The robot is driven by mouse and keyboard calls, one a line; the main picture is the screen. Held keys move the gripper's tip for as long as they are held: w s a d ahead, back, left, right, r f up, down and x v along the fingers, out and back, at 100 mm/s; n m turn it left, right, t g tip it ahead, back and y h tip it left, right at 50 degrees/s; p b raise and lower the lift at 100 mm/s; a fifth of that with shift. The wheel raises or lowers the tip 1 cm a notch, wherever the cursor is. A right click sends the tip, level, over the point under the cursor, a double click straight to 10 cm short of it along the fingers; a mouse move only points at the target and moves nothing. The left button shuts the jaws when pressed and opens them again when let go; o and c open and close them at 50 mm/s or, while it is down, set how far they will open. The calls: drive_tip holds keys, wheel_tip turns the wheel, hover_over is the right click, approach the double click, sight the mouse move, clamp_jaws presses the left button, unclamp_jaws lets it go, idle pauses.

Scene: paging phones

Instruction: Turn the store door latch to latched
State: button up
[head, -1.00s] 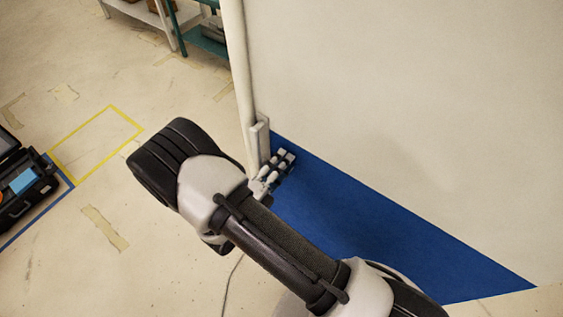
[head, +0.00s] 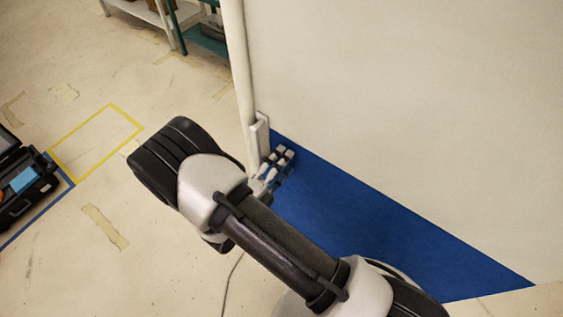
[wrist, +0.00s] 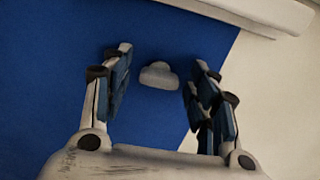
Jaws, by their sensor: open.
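My gripper (head: 275,167) is beside the lower left edge of a large pale panel (head: 400,120), in front of its blue part (head: 370,230). In the wrist view its two fingers (wrist: 164,62) are spread apart. A small grey rounded piece (wrist: 159,75) shows between them against the blue, with blue visible on both sides of it. It looks like the latch, but I cannot tell which way it is turned. In the head view this piece is not distinguishable near the fingers.
A pale upright post with a plate (head: 259,138) stands just behind my gripper. An open black case (head: 25,190) lies at the left, by a yellow taped square (head: 97,145). Shelves (head: 190,25) stand at the back. The floor between is mostly clear.

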drive_tip(key=v, duration=1.2)
idle(0.5)
